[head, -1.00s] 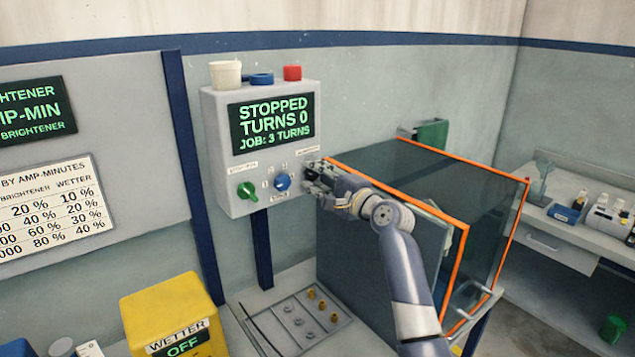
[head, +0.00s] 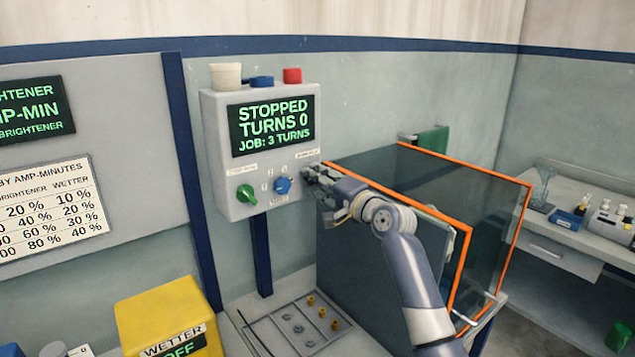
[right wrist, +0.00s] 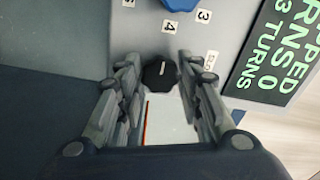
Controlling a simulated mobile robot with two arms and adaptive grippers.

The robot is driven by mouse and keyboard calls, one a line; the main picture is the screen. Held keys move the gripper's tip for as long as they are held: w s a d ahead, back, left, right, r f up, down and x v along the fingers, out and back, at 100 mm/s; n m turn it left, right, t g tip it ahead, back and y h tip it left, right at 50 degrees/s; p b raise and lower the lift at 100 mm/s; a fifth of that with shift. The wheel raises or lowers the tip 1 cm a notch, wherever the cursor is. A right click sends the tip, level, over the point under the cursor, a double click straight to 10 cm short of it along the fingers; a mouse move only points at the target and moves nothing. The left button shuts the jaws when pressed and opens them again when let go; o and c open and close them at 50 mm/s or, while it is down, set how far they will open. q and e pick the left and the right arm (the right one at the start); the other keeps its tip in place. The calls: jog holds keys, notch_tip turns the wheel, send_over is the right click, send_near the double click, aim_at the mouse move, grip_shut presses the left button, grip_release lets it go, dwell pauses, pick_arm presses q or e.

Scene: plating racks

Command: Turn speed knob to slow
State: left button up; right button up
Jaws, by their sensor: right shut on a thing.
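A black knob (right wrist: 158,73) with a white mark sits between the fingers of my right gripper (right wrist: 157,60) in the right wrist view. My right gripper is shut on this knob at the box's lower right; in the head view it hides the knob. My left gripper is out of view.
A dark clear tank with orange edges (head: 470,235) stands just right of the box, close to my right arm. A yellow wetter box (head: 165,310) and a tray of small parts (head: 262,322) are below. A bench (head: 560,240) stands at the right.

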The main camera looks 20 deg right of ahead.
jog(key=shift+f, duration=0.1)
jog(key=o, duration=1.1)
jog(key=v, duration=1.2)
